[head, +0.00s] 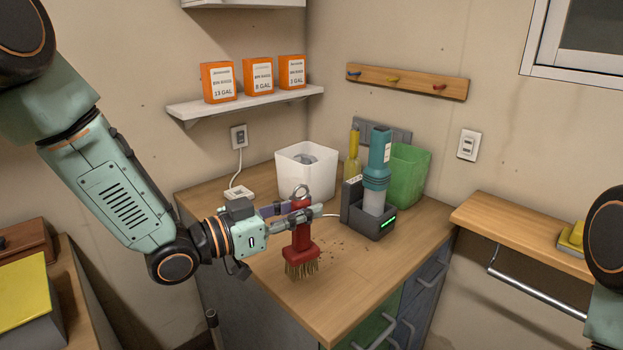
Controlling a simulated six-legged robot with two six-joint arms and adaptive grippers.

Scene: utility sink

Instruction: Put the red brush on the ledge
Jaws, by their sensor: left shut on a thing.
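The red brush (302,245) is upright over the wooden counter, bristles down, with a ring at its top. My left gripper (302,212) is shut on the brush's handle, its fingers reaching in from the left. I cannot tell whether the bristles touch the counter top (345,290). A wooden ledge (500,222) is on the wall at the right, with a metal rail below it and a yellow item (572,238) near its right end. The rest of its top is bare. My right gripper is out of view; only part of that arm shows at the right edge.
On the counter stand a white bin (306,172), a grey holder with a teal-topped bottle (377,170), a yellow bottle (352,155) and a green bin (408,172). Dark crumbs lie right of the brush. A white wall shelf (190,113) holds orange boxes (257,77).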

